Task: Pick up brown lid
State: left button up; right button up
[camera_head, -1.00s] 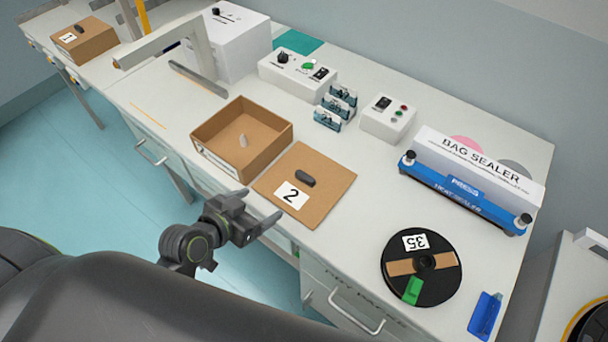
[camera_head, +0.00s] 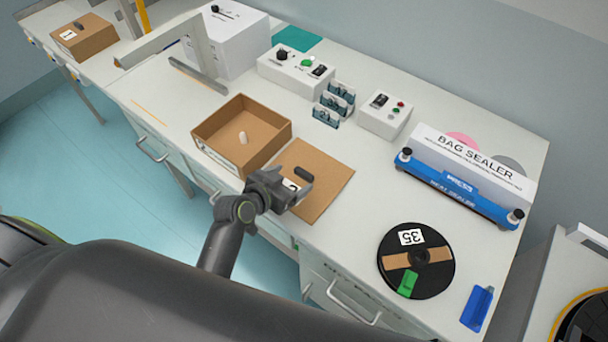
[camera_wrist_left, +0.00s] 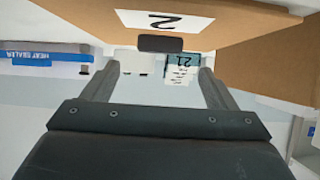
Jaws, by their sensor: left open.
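The brown lid (camera_head: 327,180) is a flat square board with a dark handle (camera_head: 304,174) and a white label. It lies on the bench beside an open brown box (camera_head: 262,157). My left gripper (camera_head: 293,184) is open above the lid's near-left part, close to the handle, and partly hides the label. In the left wrist view, the gripper (camera_wrist_left: 158,80) has its two fingers apart. The handle (camera_wrist_left: 160,43) shows beyond them, between their lines, below the label with a 2 (camera_wrist_left: 163,20). No contact with the handle is clear. My right gripper is out of view.
The open box holds a small pale object (camera_head: 242,137). A black reel (camera_head: 440,270) marked 35 and a blue piece (camera_head: 477,307) lie to the right. A bag sealer (camera_head: 465,185) and control boxes (camera_head: 384,116) stand behind. Bare bench lies between lid and reel.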

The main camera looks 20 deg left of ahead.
aim_at(303, 173)
pick_arm(q)
jog(key=shift+p+x, duration=0.7)
jog(key=shift+x, duration=2.05)
jog(key=shift+s+f, duration=0.15)
jog(key=shift+c, duration=0.4)
jog(key=c, duration=1)
